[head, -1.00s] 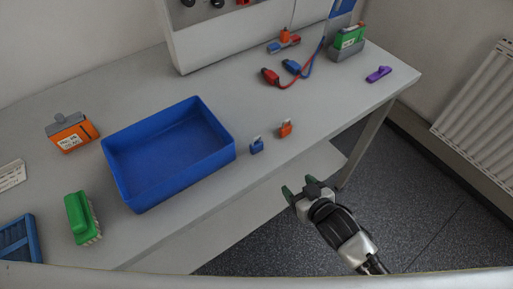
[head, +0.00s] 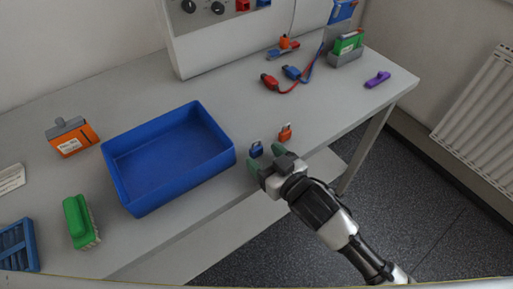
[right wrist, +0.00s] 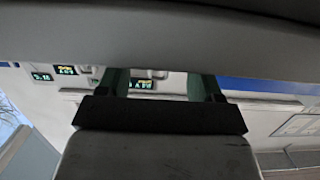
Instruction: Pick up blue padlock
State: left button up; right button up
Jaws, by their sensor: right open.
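The blue padlock (head: 256,149) stands on the grey table near its front edge, just right of the blue bin, in the head view. My right gripper (head: 265,160) is open, with its green-tipped fingers close in front of the padlock; I cannot tell whether they touch it. In the right wrist view my right gripper (right wrist: 163,88) shows two green fingers apart with no padlock visible between them. My left gripper is not in view.
An orange padlock (head: 285,133) stands to the right of the blue one. The blue bin (head: 168,158) is close on the left. Red and blue cable clamps (head: 290,75) lie behind. A green brush (head: 79,222) lies at the front left.

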aim_at(258, 151)
jog(key=x, duration=0.3)
jog(key=shift+a+f, duration=0.1)
jog(key=shift+f, duration=0.05)
jog(key=c, duration=1.1)
jog(key=shift+o, duration=0.2)
